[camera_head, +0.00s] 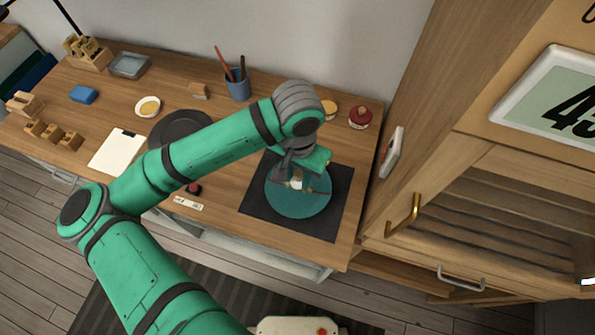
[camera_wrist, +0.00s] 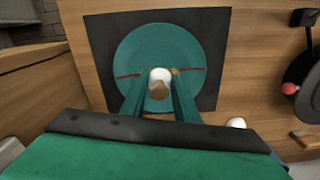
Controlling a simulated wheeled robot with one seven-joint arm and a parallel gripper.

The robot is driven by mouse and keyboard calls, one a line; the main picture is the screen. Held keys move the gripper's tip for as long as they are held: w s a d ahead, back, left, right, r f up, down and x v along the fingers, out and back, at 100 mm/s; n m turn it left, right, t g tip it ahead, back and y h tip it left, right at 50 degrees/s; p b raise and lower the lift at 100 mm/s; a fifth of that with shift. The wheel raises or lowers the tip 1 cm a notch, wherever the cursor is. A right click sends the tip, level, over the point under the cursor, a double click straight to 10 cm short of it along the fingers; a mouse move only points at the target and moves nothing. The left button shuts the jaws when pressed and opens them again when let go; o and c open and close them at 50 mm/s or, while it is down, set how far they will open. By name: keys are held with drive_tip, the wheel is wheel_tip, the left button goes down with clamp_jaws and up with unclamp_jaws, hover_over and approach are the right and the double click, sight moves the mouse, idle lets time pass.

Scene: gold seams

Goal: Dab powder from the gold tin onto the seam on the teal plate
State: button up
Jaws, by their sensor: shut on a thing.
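The teal plate (camera_head: 300,208) lies on a dark square mat at the right of the worktop; it also fills the middle of the wrist view (camera_wrist: 140,45). A dark red seam (camera_wrist: 128,76) runs across it, with a small gold patch (camera_wrist: 175,71) just right of the held tool. My gripper (camera_wrist: 160,88) is shut on a small dabber (camera_wrist: 160,75) with a white end and a brown part, over the plate's middle. I cannot tell whether the dabber touches the plate. A small gold-topped tin (camera_head: 329,108) stands behind the plate, partly hidden by my arm.
A red-lidded jar (camera_head: 360,118) stands near the back right corner. A blue cup with brushes (camera_head: 238,88), a bowl of yellow contents (camera_head: 148,106), a dark round plate (camera_head: 182,127) and a clipboard (camera_head: 118,152) lie left. A wooden cabinet (camera_head: 480,200) stands close on the right.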

idle(0.3)
drive_tip(key=shift+w+a+f, duration=0.15)
drive_tip(key=shift+w+a, duration=0.05)
drive_tip(key=shift+a, duration=0.3)
drive_tip(key=shift+w+a+f, duration=0.15)
drive_tip(key=shift+w+a, duration=0.05)
drive_tip(key=shift+a, duration=0.35)
drive_tip(key=shift+w+a+f, duration=0.15)
drive_tip(key=shift+w+a, duration=0.05)
drive_tip(key=shift+a, duration=0.3)
drive_tip(key=shift+f, duration=0.85)
